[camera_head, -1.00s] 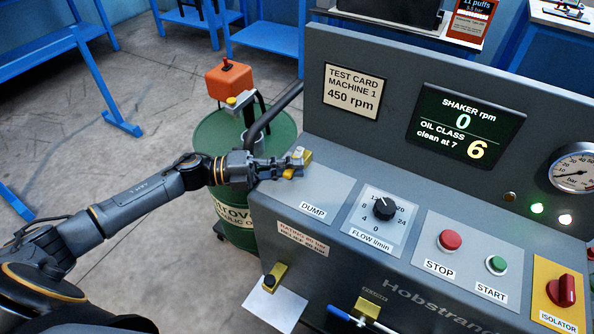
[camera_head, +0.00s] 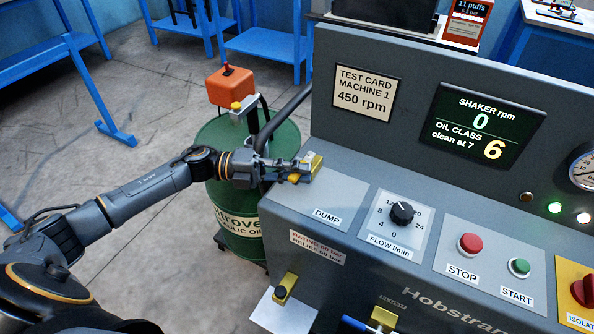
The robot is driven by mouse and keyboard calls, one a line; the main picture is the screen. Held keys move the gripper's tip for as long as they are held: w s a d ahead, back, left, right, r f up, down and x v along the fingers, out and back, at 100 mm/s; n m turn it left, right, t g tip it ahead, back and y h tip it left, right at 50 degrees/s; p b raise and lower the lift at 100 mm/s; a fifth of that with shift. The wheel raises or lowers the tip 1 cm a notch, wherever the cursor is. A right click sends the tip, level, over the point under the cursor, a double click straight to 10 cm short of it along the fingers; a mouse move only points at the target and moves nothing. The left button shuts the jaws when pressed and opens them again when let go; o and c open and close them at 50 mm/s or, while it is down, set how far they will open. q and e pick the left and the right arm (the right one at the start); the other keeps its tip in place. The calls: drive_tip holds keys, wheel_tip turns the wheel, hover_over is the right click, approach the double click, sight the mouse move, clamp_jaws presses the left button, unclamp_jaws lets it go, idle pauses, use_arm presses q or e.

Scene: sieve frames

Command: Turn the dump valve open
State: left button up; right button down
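The yellow dump valve handle (camera_head: 315,163) sits at the top left corner of the grey console, behind the panel marked DUMP (camera_head: 327,217). My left gripper (camera_head: 303,172) is at this handle, its fingers overlapping the yellow part in the picture. The fingers hide part of the handle, and I cannot tell whether they are closed on it or only beside it. My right gripper is not in view.
A green oil drum (camera_head: 237,222) with an orange box (camera_head: 229,86) above it stands left of the console. The flow knob (camera_head: 401,213), red STOP button (camera_head: 470,244) and green START button (camera_head: 519,267) lie to the right. Open floor is at left.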

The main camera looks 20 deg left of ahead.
use_arm(q)
drive_tip(key=o, duration=0.3)
drive_tip(key=shift+o, duration=0.2)
drive_tip(key=shift+a, duration=0.1)
drive_tip(key=v, duration=1.2)
